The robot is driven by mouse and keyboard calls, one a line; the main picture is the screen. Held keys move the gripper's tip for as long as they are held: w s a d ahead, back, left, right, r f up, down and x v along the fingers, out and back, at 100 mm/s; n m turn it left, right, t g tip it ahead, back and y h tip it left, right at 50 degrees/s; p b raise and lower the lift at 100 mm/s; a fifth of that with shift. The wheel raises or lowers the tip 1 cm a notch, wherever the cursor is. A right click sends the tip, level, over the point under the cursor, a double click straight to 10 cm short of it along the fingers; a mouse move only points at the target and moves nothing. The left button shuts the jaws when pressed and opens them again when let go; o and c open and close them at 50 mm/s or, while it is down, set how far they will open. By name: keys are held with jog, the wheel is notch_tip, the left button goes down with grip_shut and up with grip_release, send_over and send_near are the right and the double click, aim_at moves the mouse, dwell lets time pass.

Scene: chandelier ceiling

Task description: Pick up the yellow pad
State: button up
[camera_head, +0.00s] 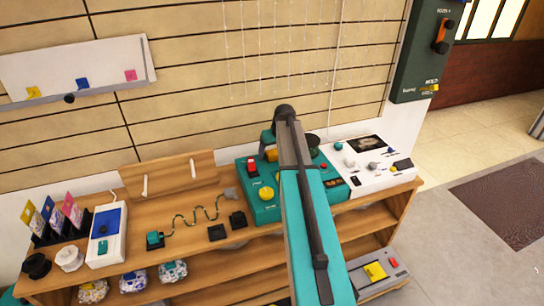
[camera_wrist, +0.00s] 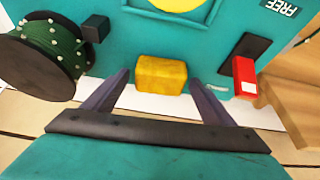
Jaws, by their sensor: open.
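A small yellow block, which looks like the yellow pad (camera_wrist: 161,75), sits at the edge of a teal panel in the wrist view. It also shows in the head view (camera_head: 271,155) near the back of the teal box (camera_head: 258,211). My gripper (camera_wrist: 159,84) is open, with one finger on each side of the block and a gap on both sides. Whether the fingertips reach its depth is unclear. In the head view my gripper (camera_head: 267,138) is partly hidden by my arm.
A red block (camera_wrist: 243,78) stands close to the right finger in the wrist view, and a dark green spool (camera_wrist: 45,55) is at left. A round yellow part (camera_head: 266,193) is on the teal box. A white panel (camera_head: 375,182) adjoins it on the wooden shelf (camera_head: 190,262).

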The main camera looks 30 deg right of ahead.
aim_at(273, 150)
dwell(0.4)
jog(key=c, duration=1.1)
jog(key=shift+r, duration=0.1)
jog(key=shift+r, duration=1.45)
jog(key=shift+s+r, duration=0.2)
jog(key=shift+r, duration=0.05)
jog(key=s+a, duration=0.1)
jog(key=s, duration=0.4)
jog(key=s+a+r+b, duration=0.1)
jog(key=s, duration=0.4)
jog(key=s+a, duration=0.1)
jog(key=s, duration=0.4)
jog(key=shift+s+r, duration=0.15)
jog(key=shift+r, duration=0.05)
